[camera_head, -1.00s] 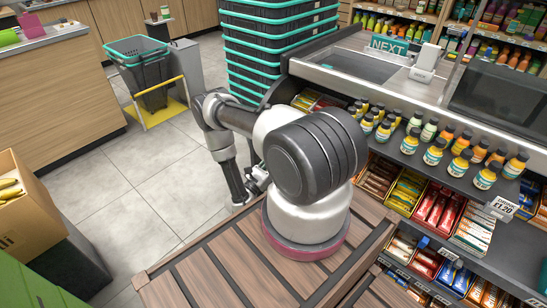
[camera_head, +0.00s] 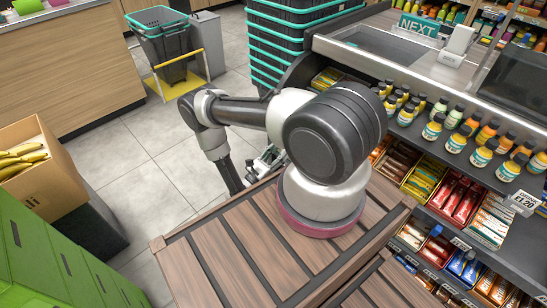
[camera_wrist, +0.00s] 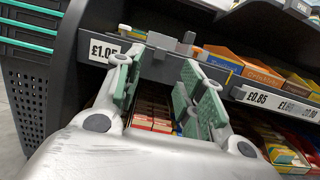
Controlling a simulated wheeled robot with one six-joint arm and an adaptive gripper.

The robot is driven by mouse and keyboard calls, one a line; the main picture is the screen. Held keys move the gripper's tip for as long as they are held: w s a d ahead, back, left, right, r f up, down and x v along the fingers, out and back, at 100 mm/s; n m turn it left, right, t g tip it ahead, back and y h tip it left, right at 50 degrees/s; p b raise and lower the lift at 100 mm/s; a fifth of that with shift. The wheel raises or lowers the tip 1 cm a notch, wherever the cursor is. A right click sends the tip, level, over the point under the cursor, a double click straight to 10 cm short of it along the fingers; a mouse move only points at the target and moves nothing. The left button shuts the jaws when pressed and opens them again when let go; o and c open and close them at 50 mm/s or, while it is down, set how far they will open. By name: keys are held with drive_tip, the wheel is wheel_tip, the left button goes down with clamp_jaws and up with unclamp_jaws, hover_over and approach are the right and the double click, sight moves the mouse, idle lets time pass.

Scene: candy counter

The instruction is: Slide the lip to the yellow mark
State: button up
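In the wrist view a grey lip (camera_wrist: 168,45) with upright tabs sits on the dark shelf edge, just beyond my fingertips. My gripper (camera_wrist: 160,88) is open, its two green-padded fingers spread apart with a gap between them. The lip shows above and beyond this gap; I cannot tell whether a finger touches it. In the head view my gripper (camera_head: 264,162) is small and partly hidden by my arm, low beside the counter end.
A £1.05 price label (camera_wrist: 104,50) is left of the lip, and a £0.85 label (camera_wrist: 262,98) is to the right. Candy boxes (camera_wrist: 262,72) fill the shelf. Stacked black baskets (camera_head: 285,40) stand by the counter end. The tiled floor (camera_head: 150,140) at left is open.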

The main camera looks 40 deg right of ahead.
drive_tip(key=shift+v, duration=1.9)
